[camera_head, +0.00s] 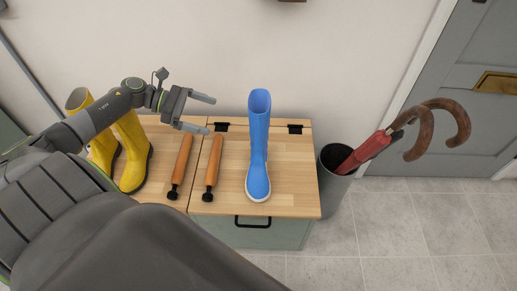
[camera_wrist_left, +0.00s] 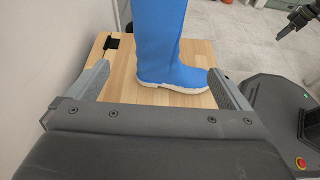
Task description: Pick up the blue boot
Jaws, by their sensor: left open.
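A blue boot (camera_head: 259,150) stands upright on a wooden-topped cabinet (camera_head: 296,180), its toe toward the front. My left gripper (camera_head: 206,114) is open and empty, to the left of the boot's shaft and apart from it. In the left wrist view the boot (camera_wrist_left: 160,45) shows between and beyond the two open fingers (camera_wrist_left: 158,90), with its pale sole on the wood; its top is cut off. My right gripper does not show clearly in the head view. A dark blurred part at the top right of the wrist view cannot be identified for certain.
Two brown wooden-handled tools (camera_head: 213,163) lie left of the boot. A pair of yellow boots (camera_head: 133,150) stands farther left. A dark bin (camera_head: 333,190) holding red and brown-handled umbrellas (camera_head: 368,152) stands on the right. A grey door (camera_head: 460,110) is behind. Wood right of the boot is clear.

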